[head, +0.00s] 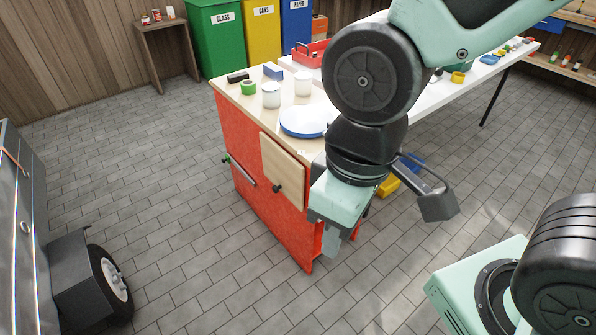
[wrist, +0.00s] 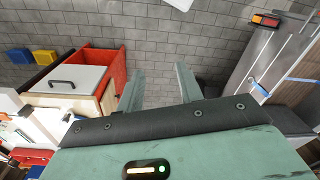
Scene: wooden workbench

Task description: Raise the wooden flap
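The wooden flap (head: 284,160) is a pale panel hanging down against the front of the red cabinet (head: 245,150), just below the worktop edge. A dark knob (head: 277,188) sits near its lower edge. My gripper (head: 331,240) is to the right of the flap in the head view, pointing down, apart from the flap and knob. In the wrist view my gripper (wrist: 157,80) shows two separated fingers with only floor between them. It is open and empty. In that view the red cabinet's parts lie left of the fingers; I cannot tell the flap there for sure.
A metal bar with a green end (head: 240,172) is on the cabinet front left of the flap. A blue-rimmed plate (head: 302,121), white cups (head: 271,96) and a green roll (head: 248,88) stand on the worktop. Floor left of the cabinet is clear up to a grey cart (head: 70,270).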

